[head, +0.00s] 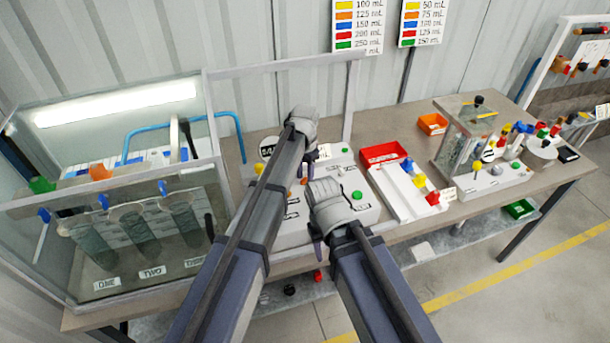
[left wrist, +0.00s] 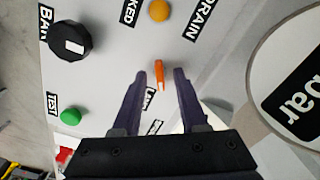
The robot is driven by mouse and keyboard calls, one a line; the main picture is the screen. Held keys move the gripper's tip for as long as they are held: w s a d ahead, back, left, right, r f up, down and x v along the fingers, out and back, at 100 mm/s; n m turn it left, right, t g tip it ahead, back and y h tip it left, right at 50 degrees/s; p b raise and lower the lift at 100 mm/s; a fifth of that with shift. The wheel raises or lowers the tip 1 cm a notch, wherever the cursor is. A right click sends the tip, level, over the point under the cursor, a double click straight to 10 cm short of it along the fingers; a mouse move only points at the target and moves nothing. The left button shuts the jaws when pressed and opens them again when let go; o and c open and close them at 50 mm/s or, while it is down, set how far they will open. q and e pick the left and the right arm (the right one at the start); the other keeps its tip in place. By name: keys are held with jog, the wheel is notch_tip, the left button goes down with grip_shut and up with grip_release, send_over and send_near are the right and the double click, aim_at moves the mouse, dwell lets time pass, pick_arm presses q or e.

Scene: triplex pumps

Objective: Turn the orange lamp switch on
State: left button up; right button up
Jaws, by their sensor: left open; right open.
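The orange lamp switch (left wrist: 159,76) is a small, narrow lever on the pale control panel (left wrist: 105,75). In the left wrist view it shows between the fingertips of my left gripper (left wrist: 160,78), with a clear gap on each side. A label partly hidden by a finger sits just below it. In the head view my left gripper (head: 308,155) is over the panel (head: 368,208), and my arms hide the switch. My right gripper (head: 316,232) is lower, over the panel's front part; its fingers are mostly hidden.
On the panel are a black knob (left wrist: 70,40), a green button (left wrist: 70,116), an amber round part (left wrist: 158,10) and a gauge marked bar (left wrist: 290,80). A tank case (head: 140,230) stands left. A red bin (head: 384,154) and a white valve tray (head: 408,200) lie right.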

aim_at(305, 178)
pick_arm(q)
notch_tip(305, 178, up, 8)
jog(key=p, duration=0.7)
jog(key=shift+f, duration=0.2)
pick_arm(e)
notch_tip(305, 178, up, 8)
jog(key=shift+f, duration=0.2)
pick_arm(q)
jog(key=shift+s+f, duration=0.1)
jog(key=shift+f, duration=0.05)
pick_arm(e)
jog(key=shift+s+f, duration=0.1)
